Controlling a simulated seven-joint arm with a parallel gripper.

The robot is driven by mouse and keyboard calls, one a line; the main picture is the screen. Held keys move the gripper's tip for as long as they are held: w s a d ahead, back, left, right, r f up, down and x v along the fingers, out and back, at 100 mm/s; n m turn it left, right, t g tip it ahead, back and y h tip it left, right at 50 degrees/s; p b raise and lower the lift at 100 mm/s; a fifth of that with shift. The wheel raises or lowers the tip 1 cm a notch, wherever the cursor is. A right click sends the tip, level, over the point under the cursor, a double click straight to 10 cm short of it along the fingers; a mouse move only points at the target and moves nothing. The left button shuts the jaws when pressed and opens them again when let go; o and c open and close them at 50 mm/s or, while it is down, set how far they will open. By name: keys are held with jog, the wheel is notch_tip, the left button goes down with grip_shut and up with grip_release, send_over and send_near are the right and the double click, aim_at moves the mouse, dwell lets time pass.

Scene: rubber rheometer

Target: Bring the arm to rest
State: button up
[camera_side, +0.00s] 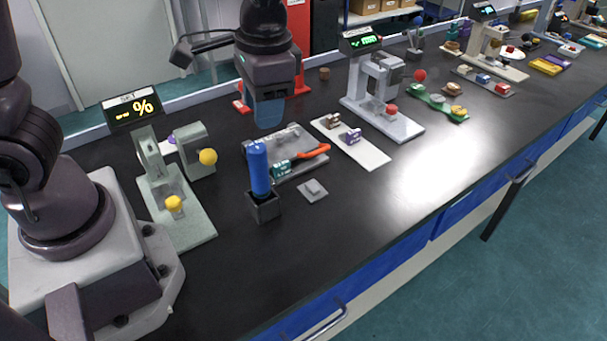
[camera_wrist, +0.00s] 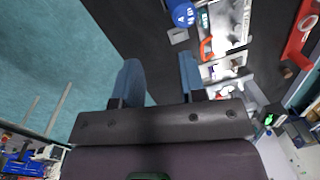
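My gripper (camera_side: 268,112) hangs above the bench in the side view, its blue fingers pointing down. In the wrist view my gripper (camera_wrist: 159,70) shows two blue fingers apart with nothing between them. The fingers appear clear of the tray, though the exact height is hard to tell.
A blue cylinder (camera_side: 258,168) stands in a dark holder (camera_side: 264,207). A grey-green device (camera_side: 180,208) with yellow knobs stands at left. A white device (camera_side: 381,112) and a white tray (camera_side: 352,146) stand to the right. The bench front is mostly clear.

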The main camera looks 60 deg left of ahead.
jog(key=s+a+r+n+t+h, duration=0.1)
jog(key=s+a+r+t, duration=0.3)
jog(key=s+r, duration=0.5)
jog(key=shift+s+r+n+t, duration=0.25)
jog(key=shift+s+n+t, duration=0.25)
jog(key=shift+s+t, duration=0.4)
